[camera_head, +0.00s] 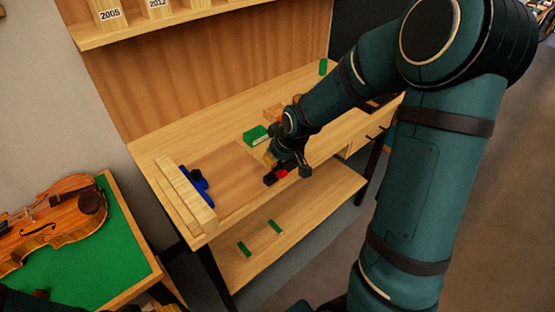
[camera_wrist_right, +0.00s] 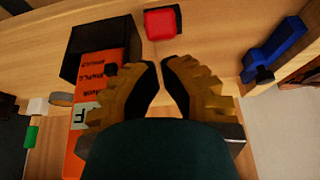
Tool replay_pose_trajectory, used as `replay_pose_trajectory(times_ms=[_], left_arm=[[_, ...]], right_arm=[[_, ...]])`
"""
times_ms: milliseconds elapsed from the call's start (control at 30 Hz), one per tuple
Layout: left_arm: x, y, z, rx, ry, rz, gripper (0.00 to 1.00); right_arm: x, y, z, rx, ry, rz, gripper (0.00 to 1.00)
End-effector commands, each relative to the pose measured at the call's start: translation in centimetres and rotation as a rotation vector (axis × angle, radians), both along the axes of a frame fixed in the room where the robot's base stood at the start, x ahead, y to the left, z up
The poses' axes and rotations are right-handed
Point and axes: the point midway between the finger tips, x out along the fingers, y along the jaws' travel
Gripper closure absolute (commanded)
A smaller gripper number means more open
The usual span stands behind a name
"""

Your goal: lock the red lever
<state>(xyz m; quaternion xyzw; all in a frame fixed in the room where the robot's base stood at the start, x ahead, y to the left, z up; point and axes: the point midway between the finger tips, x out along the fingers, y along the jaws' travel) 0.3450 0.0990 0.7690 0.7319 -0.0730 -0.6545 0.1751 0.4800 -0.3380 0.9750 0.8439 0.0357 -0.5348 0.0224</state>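A red piece (camera_head: 282,173), which looks like the red lever, is at the bench's front edge beside a small black part. In the right wrist view, it appears as a red block with dark sides (camera_wrist_right: 161,23), beyond the fingertips and apart from them. Whether it is locked cannot be told. My right gripper (camera_head: 272,161) is just above the bench top close to the red piece. Its fingertips (camera_wrist_right: 161,63) are nearly together with nothing between them.
A blue piece with a black knob (camera_head: 198,181) lies along the wooden rail at the bench's left end. A green box (camera_head: 255,135) stands behind my right gripper. An orange box (camera_wrist_right: 110,65) is left of the fingers. A violin (camera_head: 50,222) lies on the green-topped table.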

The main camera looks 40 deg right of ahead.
Motion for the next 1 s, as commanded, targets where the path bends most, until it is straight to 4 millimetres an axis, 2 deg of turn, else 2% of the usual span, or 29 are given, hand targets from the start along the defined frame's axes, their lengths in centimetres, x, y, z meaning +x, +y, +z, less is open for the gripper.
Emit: replay_pose_trajectory(times_ms=[33,133,500,700,1000], left_arm=[[0.2,0.0,0.9,0.000,-0.004,0.003,0.37],[0.5,0.1,2.2,0.002,-0.012,0.009,0.37],[0.9,0.2,2.8,0.004,-0.021,0.015,0.37],[1.0,0.2,3.1,0.005,-0.024,0.018,0.37],[1.1,0.2,3.1,0.005,-0.024,0.018,0.37]], right_arm=[[0.5,0.0,1.1,0.000,-0.002,0.001,1.00],[1.5,0.0,2.8,0.000,-0.002,0.001,1.00],[-2.9,-0.4,8.4,0.000,-0.004,-0.001,1.00],[-4.2,-0.4,10.0,0.000,-0.001,0.000,1.00],[-4.5,-0.4,10.3,0.000,0.000,0.000,1.00]])
